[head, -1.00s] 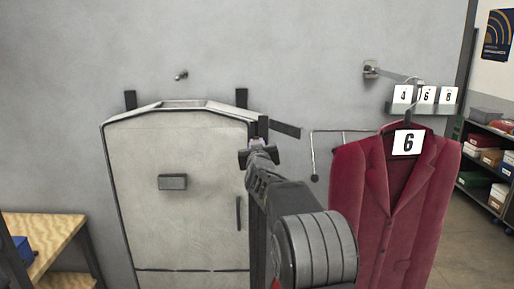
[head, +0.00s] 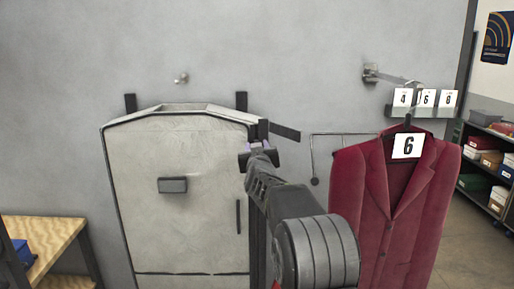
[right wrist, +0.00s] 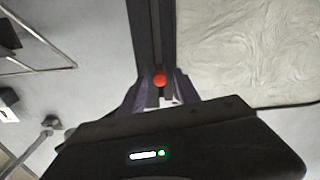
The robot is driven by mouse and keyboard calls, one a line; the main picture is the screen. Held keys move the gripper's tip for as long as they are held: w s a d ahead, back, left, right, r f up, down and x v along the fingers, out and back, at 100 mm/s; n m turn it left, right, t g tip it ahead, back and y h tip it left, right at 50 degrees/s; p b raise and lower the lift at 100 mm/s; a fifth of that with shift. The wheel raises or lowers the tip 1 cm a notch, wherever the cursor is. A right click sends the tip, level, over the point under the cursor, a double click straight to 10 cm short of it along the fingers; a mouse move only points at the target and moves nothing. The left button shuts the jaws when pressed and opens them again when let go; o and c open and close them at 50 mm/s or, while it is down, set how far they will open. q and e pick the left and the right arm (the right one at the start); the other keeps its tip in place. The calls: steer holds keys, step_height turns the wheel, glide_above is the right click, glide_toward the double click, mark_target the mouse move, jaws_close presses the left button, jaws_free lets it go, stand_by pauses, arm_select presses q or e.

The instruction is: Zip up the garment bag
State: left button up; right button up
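The pale grey garment bag (head: 180,225) hangs flat against the wall in the head view. A dark strip runs down its right side. My right gripper (head: 259,150) is at the top of that strip, by the bag's upper right corner. In the right wrist view, a round red pull (right wrist: 159,80) sits on the dark strip (right wrist: 152,30), between the fingertips of my right gripper (right wrist: 160,92). The fingers stand apart on either side of it. My right forearm hides part of the strip lower down. My left gripper is in neither view.
A red jacket (head: 385,215) with a number 6 tag hangs close to the right of my arm. A wall rail (head: 395,76) and number cards are above it. A wooden bench (head: 45,235) stands at the lower left, and a shelf (head: 490,165) with boxes at the far right.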

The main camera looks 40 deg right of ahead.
steer(key=v, duration=0.7)
steer(key=shift+s+a, duration=0.15)
steer(key=shift+s, duration=0.1)
stand_by(0.3)
